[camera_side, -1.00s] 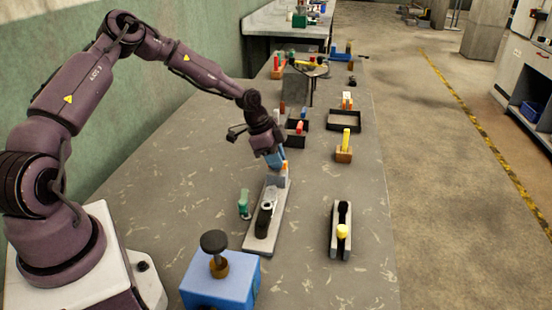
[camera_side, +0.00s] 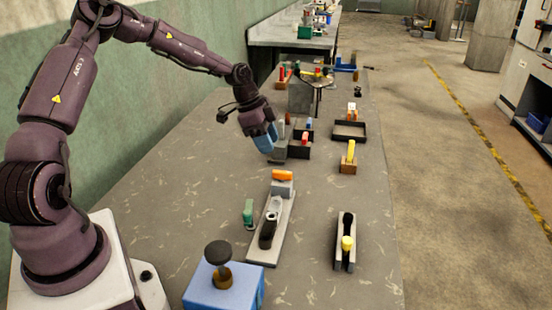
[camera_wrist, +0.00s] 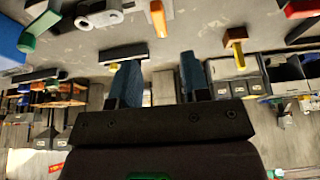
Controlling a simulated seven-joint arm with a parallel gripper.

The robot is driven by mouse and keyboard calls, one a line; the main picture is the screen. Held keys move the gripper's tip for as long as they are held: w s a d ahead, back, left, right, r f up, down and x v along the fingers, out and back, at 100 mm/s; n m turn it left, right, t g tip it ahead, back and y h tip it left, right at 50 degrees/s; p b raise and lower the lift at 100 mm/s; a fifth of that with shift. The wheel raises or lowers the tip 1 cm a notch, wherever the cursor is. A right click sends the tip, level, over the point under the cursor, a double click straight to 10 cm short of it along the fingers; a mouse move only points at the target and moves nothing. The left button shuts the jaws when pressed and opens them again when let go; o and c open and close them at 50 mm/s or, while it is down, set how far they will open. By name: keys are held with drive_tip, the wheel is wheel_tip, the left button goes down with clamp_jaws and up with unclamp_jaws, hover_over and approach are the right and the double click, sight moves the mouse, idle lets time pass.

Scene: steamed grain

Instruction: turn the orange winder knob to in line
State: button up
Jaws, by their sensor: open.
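The orange winder knob (camera_side: 282,175) sits on a grey block at the far end of a long pale grey plate (camera_side: 278,230). Its long side lies across the plate's length. A grey lever with a black part stands on the near half of the plate. My gripper (camera_side: 270,153) is open, with blue fingers, above and beyond the knob, clear of it. In the wrist view the fingers stand apart with nothing between them (camera_wrist: 158,78), and an orange piece, likely the knob (camera_wrist: 158,18), shows at the top.
A green piece (camera_side: 248,212) stands left of the plate. A blue box (camera_side: 225,290) with a black-topped knob is nearest. A grey holder with a yellow ball (camera_side: 347,243) is at right. Dark bins (camera_side: 298,151), a tray (camera_side: 364,136) and a yellow-topped wooden block (camera_side: 348,166) stand beyond.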

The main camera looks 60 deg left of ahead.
drive_tip(key=v, duration=0.4)
